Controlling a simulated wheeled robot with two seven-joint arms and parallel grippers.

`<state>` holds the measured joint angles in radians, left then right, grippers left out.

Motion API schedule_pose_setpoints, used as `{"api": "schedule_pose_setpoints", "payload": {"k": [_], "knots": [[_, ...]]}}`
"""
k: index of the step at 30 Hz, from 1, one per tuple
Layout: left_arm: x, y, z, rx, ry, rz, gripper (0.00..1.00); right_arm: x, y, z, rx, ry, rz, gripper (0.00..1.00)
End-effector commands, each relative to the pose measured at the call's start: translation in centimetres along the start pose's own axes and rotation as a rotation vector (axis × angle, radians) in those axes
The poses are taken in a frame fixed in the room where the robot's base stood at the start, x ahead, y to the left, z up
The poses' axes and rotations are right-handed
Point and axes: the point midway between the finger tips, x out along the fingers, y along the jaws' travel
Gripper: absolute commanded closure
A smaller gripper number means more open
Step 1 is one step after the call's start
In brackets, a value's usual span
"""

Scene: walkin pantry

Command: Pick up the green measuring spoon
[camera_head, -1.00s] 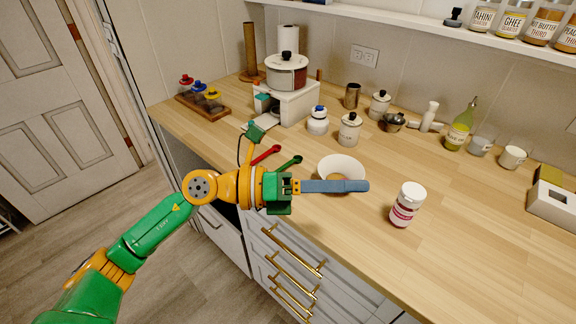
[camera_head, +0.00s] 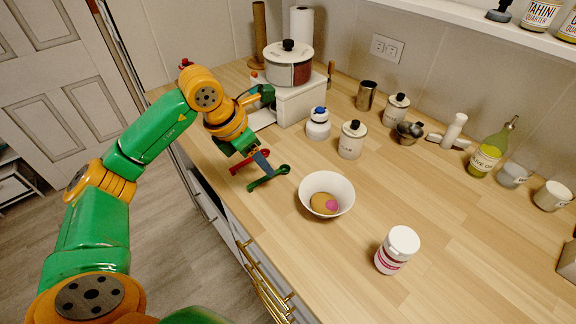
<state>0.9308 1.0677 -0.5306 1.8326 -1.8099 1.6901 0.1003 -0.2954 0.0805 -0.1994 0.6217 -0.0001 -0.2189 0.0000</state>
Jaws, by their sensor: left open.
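The green measuring spoon (camera_head: 272,177) lies on the wooden counter (camera_head: 420,215) near its front edge, its round end toward the bowl. A red measuring spoon (camera_head: 238,168) lies just behind and left of it. My left gripper (camera_head: 265,167) points down at the spoons, with a blue-grey finger tip showing beside the green spoon and over part of the red one. It is open and holds nothing. Whether the finger touches either spoon cannot be told. My right gripper is not in view.
A white bowl (camera_head: 341,186) with a tan and pink thing inside stands right of the green spoon. A white-capped jar (camera_head: 397,250) stands farther right. Canisters (camera_head: 351,140), a white bottle (camera_head: 318,125) and a white stand (camera_head: 297,101) with a pot are behind. The front right counter is clear.

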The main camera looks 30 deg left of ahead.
Motion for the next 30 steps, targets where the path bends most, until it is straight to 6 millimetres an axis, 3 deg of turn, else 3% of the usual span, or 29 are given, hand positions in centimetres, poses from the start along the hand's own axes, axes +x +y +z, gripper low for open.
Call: {"api": "schedule_pose_setpoints", "payload": {"k": [9, 17, 23, 30], "knots": [[5.4, 0.6, -0.2, 0.000, 0.002, -0.005, 0.50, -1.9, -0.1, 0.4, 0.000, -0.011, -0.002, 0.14], [6.3, 0.7, -0.3, 0.002, 0.000, -0.002, 0.50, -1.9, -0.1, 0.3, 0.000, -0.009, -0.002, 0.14], [6.3, 0.7, -0.3, 0.002, -0.001, -0.002, 1.00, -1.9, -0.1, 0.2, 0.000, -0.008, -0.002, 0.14], [6.3, 0.7, -0.3, 0.002, -0.001, -0.003, 1.00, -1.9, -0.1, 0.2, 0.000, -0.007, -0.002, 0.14]]}}
